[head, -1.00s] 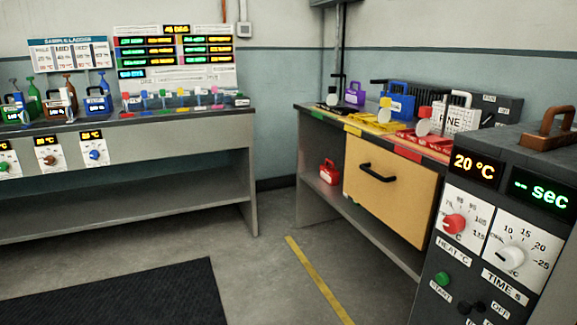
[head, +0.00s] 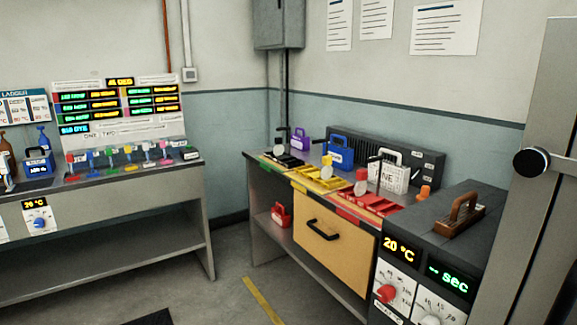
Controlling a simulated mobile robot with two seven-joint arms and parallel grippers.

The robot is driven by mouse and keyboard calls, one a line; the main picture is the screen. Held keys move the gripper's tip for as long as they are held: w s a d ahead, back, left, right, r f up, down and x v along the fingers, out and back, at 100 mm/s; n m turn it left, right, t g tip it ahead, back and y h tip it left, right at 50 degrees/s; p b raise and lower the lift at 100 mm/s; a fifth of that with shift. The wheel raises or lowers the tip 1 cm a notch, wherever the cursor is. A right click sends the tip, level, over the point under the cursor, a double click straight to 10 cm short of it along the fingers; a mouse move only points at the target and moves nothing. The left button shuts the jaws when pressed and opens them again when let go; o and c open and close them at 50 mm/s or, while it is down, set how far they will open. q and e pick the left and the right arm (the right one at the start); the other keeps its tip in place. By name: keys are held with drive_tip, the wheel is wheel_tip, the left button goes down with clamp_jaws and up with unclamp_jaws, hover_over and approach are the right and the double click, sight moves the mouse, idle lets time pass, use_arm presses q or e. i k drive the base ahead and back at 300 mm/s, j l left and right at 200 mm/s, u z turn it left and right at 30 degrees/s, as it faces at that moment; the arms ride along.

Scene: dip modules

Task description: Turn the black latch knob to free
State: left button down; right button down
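Neither of my grippers is in view.
The dark machine (head: 470,190) with a brown handle (head: 461,214) stands at front right. Another bench (head: 100,215) stands at left. The floor (head: 225,290) between them is open.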

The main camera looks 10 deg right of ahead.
sight(530, 161)
drive_tip(key=z, duration=1.55)
